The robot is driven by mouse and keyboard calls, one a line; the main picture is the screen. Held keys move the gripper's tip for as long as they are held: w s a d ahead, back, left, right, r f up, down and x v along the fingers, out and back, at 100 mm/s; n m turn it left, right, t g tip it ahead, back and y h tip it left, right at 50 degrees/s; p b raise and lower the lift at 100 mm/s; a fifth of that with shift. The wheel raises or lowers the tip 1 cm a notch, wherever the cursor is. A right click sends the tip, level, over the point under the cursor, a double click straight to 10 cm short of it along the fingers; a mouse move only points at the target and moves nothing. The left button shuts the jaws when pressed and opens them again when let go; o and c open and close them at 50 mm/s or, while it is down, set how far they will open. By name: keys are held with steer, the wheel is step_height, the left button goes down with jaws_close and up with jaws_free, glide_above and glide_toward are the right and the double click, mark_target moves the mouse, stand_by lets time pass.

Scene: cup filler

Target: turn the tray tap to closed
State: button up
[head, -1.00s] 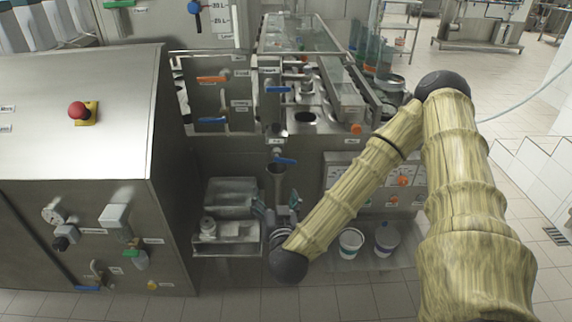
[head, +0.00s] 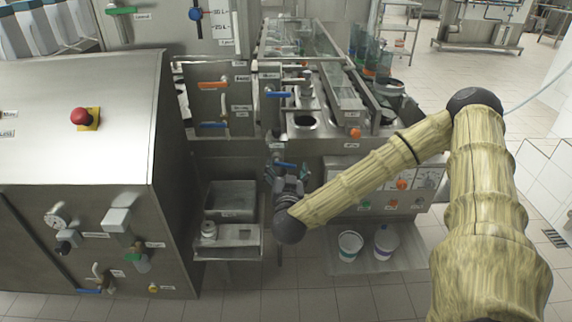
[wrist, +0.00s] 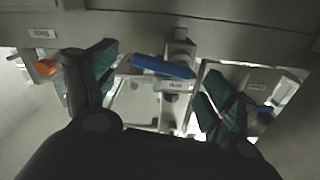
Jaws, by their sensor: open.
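The tap with a blue lever handle (head: 286,165), which I take to be the tray tap, sits on the steel front of the machine below the bench edge. In the wrist view its blue handle (wrist: 163,66) lies crosswise, slightly tilted, with a small label beside it. My gripper (head: 287,173) is just in front of the tap. In the wrist view my gripper (wrist: 158,80) has its green-padded fingers wide apart, with the handle between and beyond them. I see no contact with the handle. The gripper partly hides the pipe below the tap in the head view.
A steel tray (head: 230,197) and a lower shelf (head: 228,238) with a small jar are left of my gripper. A control panel with an orange knob (head: 403,184) is at right. Two tubs (head: 349,246) stand below it. A steel cabinet (head: 110,240) fills the left.

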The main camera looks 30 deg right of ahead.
steer(key=shift+x, duration=0.75)
steer(key=c, duration=1)
steer(key=shift+a+r+n+p, duration=0.1)
steer(key=shift+r+n+p, duration=0.4)
steer(key=shift+p, duration=0.65)
steer(key=shift+f+n+p, duration=0.15)
steer(key=shift+n+p, duration=0.45)
steer(key=shift+n, duration=0.1)
steer(key=o, duration=1)
